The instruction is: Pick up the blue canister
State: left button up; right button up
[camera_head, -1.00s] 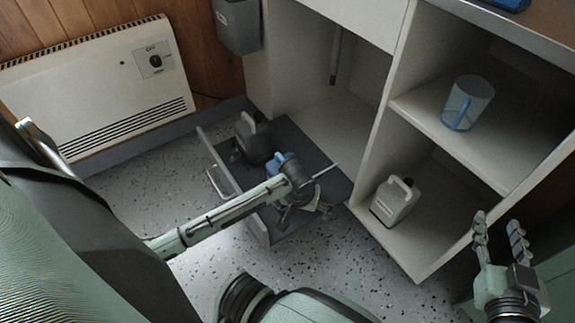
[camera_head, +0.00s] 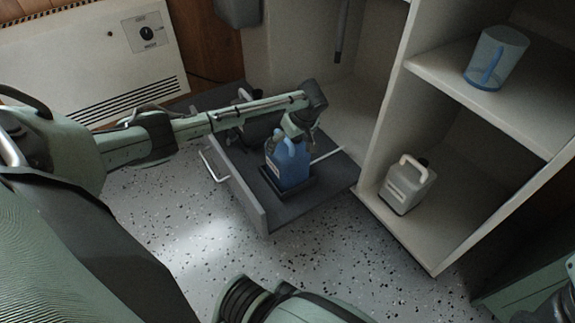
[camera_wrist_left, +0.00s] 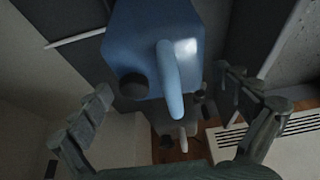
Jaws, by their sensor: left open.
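The blue canister (camera_head: 288,167) stands upright in the open grey drawer, with its handle and part of its label showing. In the left wrist view the canister (camera_wrist_left: 150,40) shows from above, with its dark cap and blue handle. My left gripper (camera_head: 290,138) is just above the canister's top. In the left wrist view its open fingers (camera_wrist_left: 168,88) are spread to either side of the handle and cap, and I see no contact.
The drawer (camera_head: 240,190) has a low front wall. A dark grey canister (camera_head: 254,131) stands behind the blue one, partly hidden by my left arm. A white canister (camera_head: 407,186) and a clear blue-handled jug (camera_head: 496,58) stand on cabinet shelves. A heater (camera_head: 90,60) is at the left.

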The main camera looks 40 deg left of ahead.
pick_arm(q)
jog(key=x, duration=0.3)
jog(key=shift+b, duration=0.4)
jog(key=shift+r, duration=0.1)
jog(key=c, duration=1.5)
